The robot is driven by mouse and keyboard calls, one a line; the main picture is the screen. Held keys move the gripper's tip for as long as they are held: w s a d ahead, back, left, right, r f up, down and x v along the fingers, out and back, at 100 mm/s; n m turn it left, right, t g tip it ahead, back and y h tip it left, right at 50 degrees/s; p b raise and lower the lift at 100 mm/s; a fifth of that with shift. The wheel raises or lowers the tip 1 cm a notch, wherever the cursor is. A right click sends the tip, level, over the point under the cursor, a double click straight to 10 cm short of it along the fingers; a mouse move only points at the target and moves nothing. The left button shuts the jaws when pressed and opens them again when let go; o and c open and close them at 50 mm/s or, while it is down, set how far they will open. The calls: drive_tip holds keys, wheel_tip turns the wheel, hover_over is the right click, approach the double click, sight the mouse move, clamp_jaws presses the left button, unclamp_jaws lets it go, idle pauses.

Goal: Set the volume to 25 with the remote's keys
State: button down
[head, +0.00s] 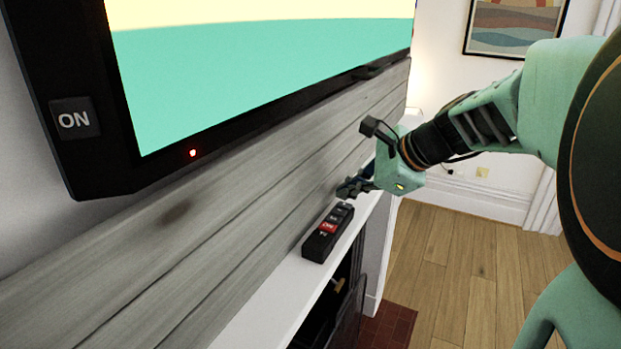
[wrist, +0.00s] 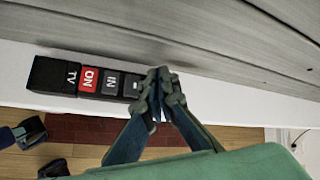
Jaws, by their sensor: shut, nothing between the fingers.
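The black remote (head: 328,232) lies on the white mantel shelf. In the wrist view the remote (wrist: 66,76) shows the letters TV, a red ON key (wrist: 89,79), a dark IN key (wrist: 112,83) and a key with a bar mark (wrist: 131,86). My gripper (head: 350,188) is shut and empty at the remote's far end. In the wrist view my gripper's fingertips (wrist: 162,88) cover that end, hiding any keys there. I cannot tell whether they touch it. The television screen (head: 250,70) shows cream and teal bands, with no volume number in the visible part.
The television frame bears an ON button (head: 74,119) and a lit red light (head: 193,153). Grey wood boards (head: 190,225) rise right behind the narrow shelf (head: 270,305). The wooden floor (head: 460,265) at right is clear. A picture (head: 515,27) hangs on the far wall.

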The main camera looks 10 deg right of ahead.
sight(347, 206)
drive_tip(key=shift+f, duration=0.35)
drive_tip(key=shift+f+b, duration=0.35)
drive_tip(key=shift+b, duration=0.1)
idle(0.4)
idle(0.3)
drive_tip(key=shift+r+p, duration=0.75)
drive_tip(key=shift+r, duration=0.05)
wheel_tip(347, 206, up, 5)
drive_tip(key=p, duration=0.4)
idle(0.7)
